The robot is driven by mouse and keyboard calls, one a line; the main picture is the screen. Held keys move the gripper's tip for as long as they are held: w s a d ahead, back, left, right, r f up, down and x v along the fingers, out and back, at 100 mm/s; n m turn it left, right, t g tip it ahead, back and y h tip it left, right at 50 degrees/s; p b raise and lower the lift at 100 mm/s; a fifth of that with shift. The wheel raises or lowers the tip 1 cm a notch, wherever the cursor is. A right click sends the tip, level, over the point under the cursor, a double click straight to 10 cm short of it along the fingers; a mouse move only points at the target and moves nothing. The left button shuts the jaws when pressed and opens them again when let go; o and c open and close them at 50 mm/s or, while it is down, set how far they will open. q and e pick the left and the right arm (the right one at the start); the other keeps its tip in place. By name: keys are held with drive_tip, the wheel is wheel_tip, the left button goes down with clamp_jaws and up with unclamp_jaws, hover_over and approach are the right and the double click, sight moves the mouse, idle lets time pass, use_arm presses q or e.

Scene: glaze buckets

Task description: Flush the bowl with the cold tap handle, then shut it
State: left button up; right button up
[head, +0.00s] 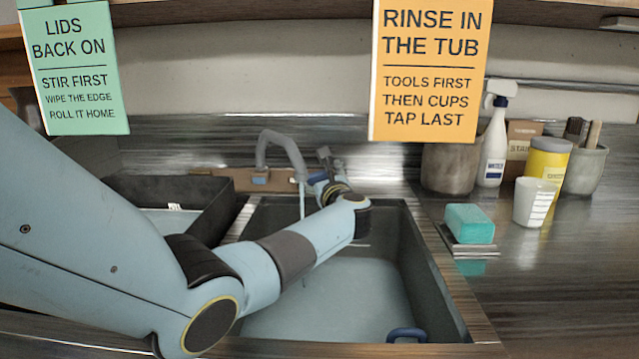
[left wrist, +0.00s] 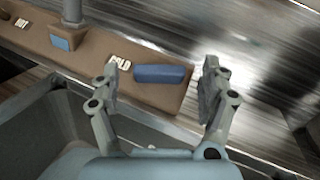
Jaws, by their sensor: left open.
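The cold tap handle (left wrist: 162,74) is a blue bar on the brown tap block (left wrist: 100,58), beside a partly covered COLD label. My left gripper (left wrist: 163,68) is open, its fingers on either side of the handle in the left wrist view; contact cannot be told. In the head view my left gripper (head: 330,172) reaches over the back of the sink to the right of the grey spout (head: 280,142). A thin pale streak like running water (head: 302,203) hangs below the spout. No separate bowl is clear; my arm hides part of the grey sink (head: 445,285). My right gripper is out of view.
A black tray (head: 215,215) stands left of the sink. A teal sponge (head: 469,223), white cup (head: 534,202), spray bottle (head: 494,150) and yellow tub (head: 546,160) stand on the right counter. A blue loop (head: 407,334) sits at the sink's front. Two signs hang above.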

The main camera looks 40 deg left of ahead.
use_arm(q)
drive_tip(key=shift+w+a, duration=0.2)
drive_tip(key=shift+a, duration=0.2)
drive_tip(key=c, duration=1.2)
drive_tip(key=shift+s+m+t+h, duration=0.2)
drive_tip(key=shift+m+t+h, duration=0.1)
drive_tip(key=shift+m+t, duration=0.45)
drive_tip(key=m+t+h+p, duration=0.1)
drive_tip(key=m+t, duration=0.1)
drive_tip(key=m, duration=0.1)
drive_tip(key=shift+h, duration=0.3)
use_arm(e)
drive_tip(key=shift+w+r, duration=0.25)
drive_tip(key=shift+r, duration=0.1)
use_arm(q)
drive_tip(key=o, duration=1.2)
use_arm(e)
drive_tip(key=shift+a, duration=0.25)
use_arm(q)
drive_tip(key=shift+n, duration=0.25)
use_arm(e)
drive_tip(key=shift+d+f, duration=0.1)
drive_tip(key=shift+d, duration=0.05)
